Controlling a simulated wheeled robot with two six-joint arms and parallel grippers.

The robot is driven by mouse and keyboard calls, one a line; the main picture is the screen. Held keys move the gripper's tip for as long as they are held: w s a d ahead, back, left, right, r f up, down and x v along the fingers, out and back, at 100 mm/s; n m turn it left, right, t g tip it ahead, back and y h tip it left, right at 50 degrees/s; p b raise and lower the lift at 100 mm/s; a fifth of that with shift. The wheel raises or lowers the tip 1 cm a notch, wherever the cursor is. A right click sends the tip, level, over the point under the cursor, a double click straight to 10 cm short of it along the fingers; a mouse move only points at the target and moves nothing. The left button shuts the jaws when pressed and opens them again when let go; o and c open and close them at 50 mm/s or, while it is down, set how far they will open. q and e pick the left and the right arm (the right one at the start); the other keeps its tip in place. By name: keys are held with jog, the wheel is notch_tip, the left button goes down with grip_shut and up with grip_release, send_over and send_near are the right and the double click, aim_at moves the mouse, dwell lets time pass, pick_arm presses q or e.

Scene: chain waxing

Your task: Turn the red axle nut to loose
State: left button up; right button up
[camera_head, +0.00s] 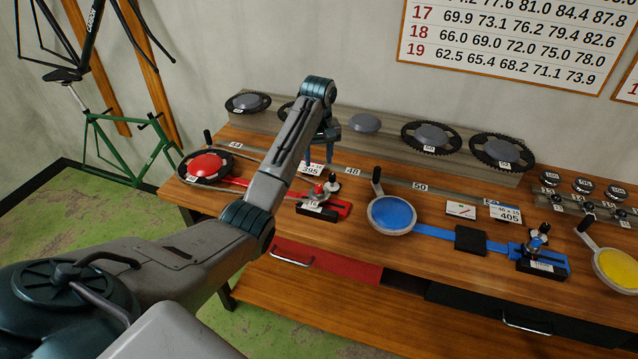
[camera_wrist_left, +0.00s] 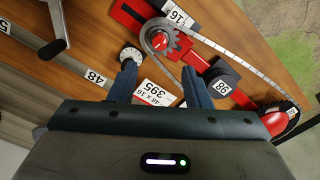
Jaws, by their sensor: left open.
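My left gripper (camera_head: 322,150) hangs over the table behind the red fixture. In the left wrist view its two blue fingers (camera_wrist_left: 160,72) are apart with nothing gripped between them. The nut lies beyond the fingertips, apart from them. A round white-topped knob (camera_wrist_left: 131,53) lies close to one fingertip. My right gripper is not in view.
A card marked 395 (camera_wrist_left: 155,93) lies below the fingers. A chain (camera_wrist_left: 232,50) runs from the sprocket to the red chainring (camera_head: 206,166). A blue fixture (camera_head: 455,235) stands to the right, with a yellow disc (camera_head: 618,268) beyond. Chainrings line the rear shelf (camera_head: 390,150).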

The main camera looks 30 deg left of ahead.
aim_at(318, 186)
pick_arm(q)
notch_tip(318, 186, down, 10)
jog(key=shift+r+p, duration=0.2)
jog(key=shift+p, duration=0.95)
jog(key=shift+f, duration=0.35)
grip_shut()
